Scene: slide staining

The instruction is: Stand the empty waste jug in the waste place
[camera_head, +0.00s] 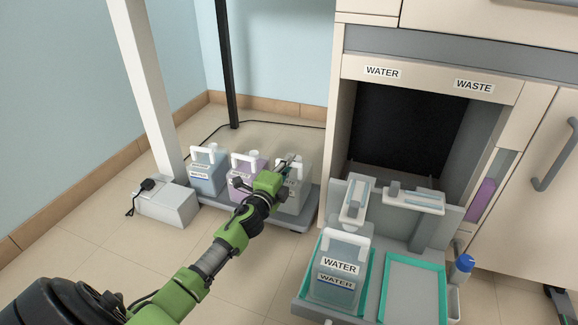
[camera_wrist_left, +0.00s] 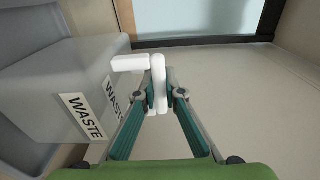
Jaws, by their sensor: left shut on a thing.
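My left gripper (camera_head: 290,163) is shut on the white handle (camera_wrist_left: 157,82) of a grey translucent waste jug (camera_head: 294,193). The handle is between the fingers in the left wrist view, and the jug's grey body with WASTE labels (camera_wrist_left: 86,116) is to the left there. In the head view the jug is at the right end of a row of jugs on a low grey platform; my gripper partly hides it, and I cannot tell whether it touches the platform. The waste place is the empty teal-rimmed bay (camera_head: 414,290) on the right of the pulled-out drawer, below the WASTE sign (camera_head: 474,86).
A WATER jug (camera_head: 338,287) stands in the drawer's left bay. A blue jug (camera_head: 207,176) and a purple jug (camera_head: 243,177) stand left of the held one. Grey brackets (camera_head: 413,199) rise behind the bays. A blue-capped bottle (camera_head: 461,270) is at the drawer's right.

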